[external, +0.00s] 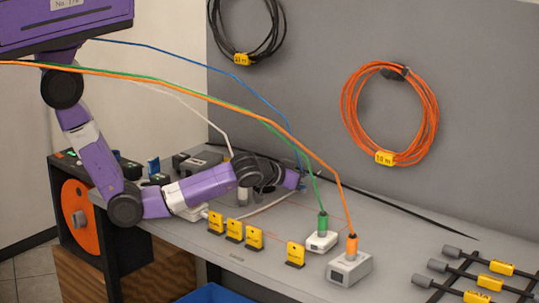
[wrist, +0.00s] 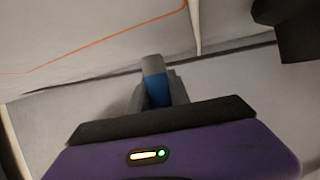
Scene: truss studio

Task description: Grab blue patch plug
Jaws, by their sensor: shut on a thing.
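My gripper (external: 300,181) is over the grey bench, in front of the back panel. In the wrist view its two grey fingers (wrist: 157,97) are shut on the blue patch plug (wrist: 156,84), whose blue body shows between them. In the external view the blue cable (external: 262,98) comes down from the upper left to my gripper, and the plug itself is mostly hidden there. I cannot tell whether the plug is seated in anything.
A green plug (external: 322,222) stands in a white box and an orange plug (external: 351,244) in a grey box (external: 349,270), right of my gripper. Several yellow tags (external: 254,238) stand along the bench front. Orange and green cables cross above my arm. A dark rack (external: 470,280) lies at right.

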